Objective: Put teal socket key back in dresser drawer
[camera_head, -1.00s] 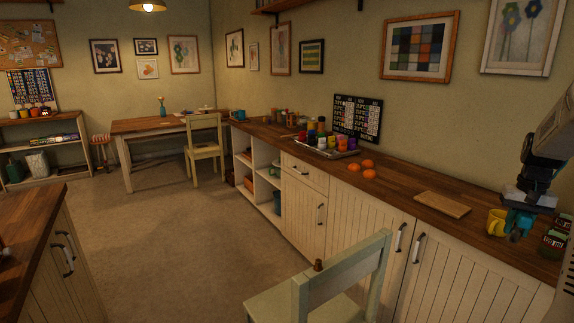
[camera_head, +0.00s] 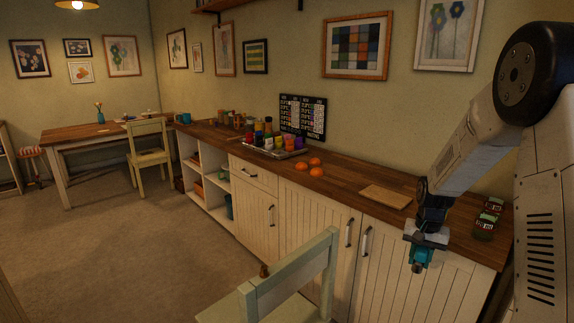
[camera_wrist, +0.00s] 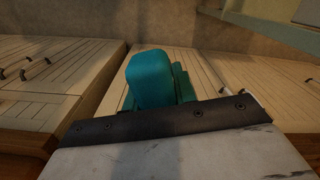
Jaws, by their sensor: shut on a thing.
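My gripper (camera_head: 424,243) is in the head view at the right, in front of the counter edge and above the floor. It is shut on the teal socket key (camera_head: 420,256), which hangs below the jaws. The white dresser (camera_head: 315,218) runs along the wall. Its one visible drawer (camera_head: 254,176) appears shut, above a cabinet door.
A pale green chair (camera_head: 290,285) stands before the cabinets. On the wooden counter are oranges (camera_head: 316,167), a cutting board (camera_head: 385,196), a tray of paint bottles (camera_head: 272,148) and small jars (camera_head: 487,220). The floor at left is open.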

